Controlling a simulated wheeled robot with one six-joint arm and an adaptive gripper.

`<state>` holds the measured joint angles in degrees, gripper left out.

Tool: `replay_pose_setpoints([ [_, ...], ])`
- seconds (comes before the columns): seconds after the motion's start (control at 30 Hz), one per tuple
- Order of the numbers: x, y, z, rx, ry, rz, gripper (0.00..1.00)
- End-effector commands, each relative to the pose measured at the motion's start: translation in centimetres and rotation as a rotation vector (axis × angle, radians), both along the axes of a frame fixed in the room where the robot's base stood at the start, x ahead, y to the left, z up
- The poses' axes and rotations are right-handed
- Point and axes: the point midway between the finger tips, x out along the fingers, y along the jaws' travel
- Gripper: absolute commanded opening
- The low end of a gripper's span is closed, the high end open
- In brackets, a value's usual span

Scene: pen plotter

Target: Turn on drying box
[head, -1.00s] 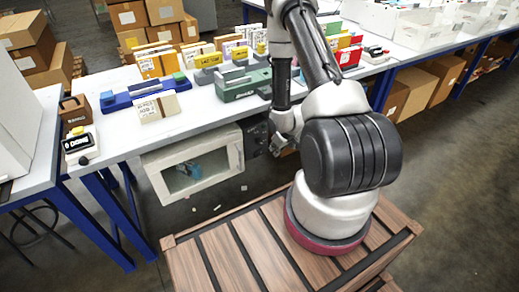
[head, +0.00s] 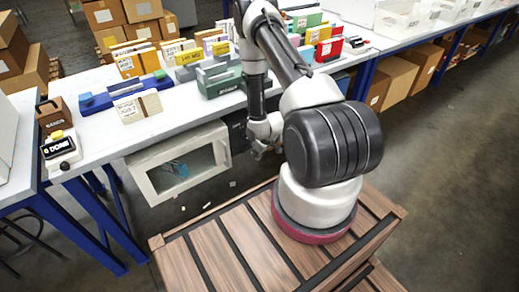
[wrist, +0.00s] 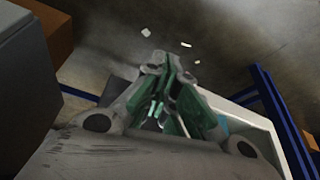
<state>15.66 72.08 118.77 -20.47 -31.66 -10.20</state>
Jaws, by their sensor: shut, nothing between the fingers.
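The drying box (head: 143,178) is a white-framed cabinet with a clear window, under the front edge of the bench. A blue item shows behind its window. A dark panel (head: 237,131) adjoins its right side, partly hidden by my arm; no switch on it can be made out. My gripper (head: 262,153) is low beside that panel, right of the box, and looks small there. In the wrist view my gripper (wrist: 170,62) has its green-lined fingers shut and empty. A pale frame, probably the box (wrist: 258,122), lies beyond it to the right. Contact cannot be told.
The bench (head: 100,132) above holds coloured blocks and card holders. A "DONE" device (head: 60,148) stands at its left end. Blue bench legs (head: 95,225) stand left of the box. Small white scraps lie on the floor. Cardboard boxes (head: 418,88) sit under the bench at right.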

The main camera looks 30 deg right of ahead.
Motion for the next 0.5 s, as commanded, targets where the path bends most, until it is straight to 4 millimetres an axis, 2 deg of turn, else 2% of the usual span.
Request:
replay_pose_setpoints([
  [0.03, 0.3, 0.1, -1.1, 0.000, 0.001, 0.001, 0.00],
  [0.1, 1.2, 0.3, -1.7, -0.001, -0.003, 0.002, 0.00],
  [0.3, 3.7, 0.9, -1.6, 0.000, 0.000, 0.001, 0.00],
  [0.5, 4.5, 1.1, -1.5, -0.001, 0.000, 0.001, 0.00],
])
